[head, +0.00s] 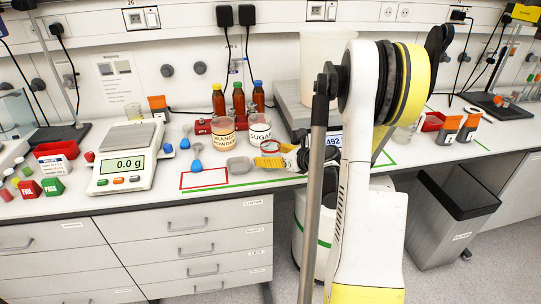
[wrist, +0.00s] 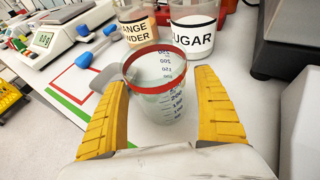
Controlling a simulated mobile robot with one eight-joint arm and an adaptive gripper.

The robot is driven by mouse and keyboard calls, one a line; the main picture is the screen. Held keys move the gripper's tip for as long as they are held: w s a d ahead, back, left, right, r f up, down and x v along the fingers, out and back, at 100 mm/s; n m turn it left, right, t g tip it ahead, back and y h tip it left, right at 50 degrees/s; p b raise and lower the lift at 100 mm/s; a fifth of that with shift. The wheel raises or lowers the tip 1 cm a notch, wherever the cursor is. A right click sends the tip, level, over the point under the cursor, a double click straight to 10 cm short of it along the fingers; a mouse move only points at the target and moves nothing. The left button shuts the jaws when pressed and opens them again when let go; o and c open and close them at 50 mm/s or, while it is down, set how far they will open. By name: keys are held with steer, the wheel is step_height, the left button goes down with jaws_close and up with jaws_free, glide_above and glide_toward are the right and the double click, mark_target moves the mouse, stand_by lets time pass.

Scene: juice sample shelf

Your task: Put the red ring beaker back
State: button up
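The red ring beaker (wrist: 160,85) is clear, with a red band at its rim and dark volume marks. In the wrist view it stands upright on the bench, between the yellow fingers of my gripper (wrist: 162,110). My gripper is open; a gap shows between the beaker and each finger. In the head view my gripper (head: 270,157) is low over the bench, in front of the sugar jar, and a small bit of red ring (head: 270,146) shows beside its yellow finger. A red outlined rectangle (head: 205,187) is marked on the bench, left of my gripper.
The orange powder jar (head: 223,139) and sugar jar (head: 260,132) stand just behind the beaker. A balance (head: 126,166) stands farther left. The red outlined area is bare. A bin (head: 455,210) stands below right.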

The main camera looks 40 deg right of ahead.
steer(key=shift+r, duration=0.1)
steer(key=shift+s+r, duration=0.1)
steer(key=shift+r, duration=0.1)
steer(key=p+v, duration=0.3)
steer(key=v, duration=0.8)
steer(key=shift+s, duration=0.4)
steer(key=w+a+r+n+g+y, duration=0.1)
steer(key=a+r+n+g, duration=0.15)
steer(key=a+n, duration=0.7)
steer(key=w+a+r+n+g+y, duration=0.1)
steer(key=a+r+n+g, duration=0.15)
steer(key=a+n, duration=0.75)
steer(key=s+a+r+n+h, duration=0.1)
steer(key=s+a+n, duration=0.4)
steer(key=a+n, duration=0.2)
steer(key=s+a+r+n+g+h, duration=0.1)
steer(key=s+a+r+n, duration=0.1)
steer(key=s+a+n, duration=0.4)
steer(key=a+n, duration=0.2)
steer(key=n, duration=0.1)
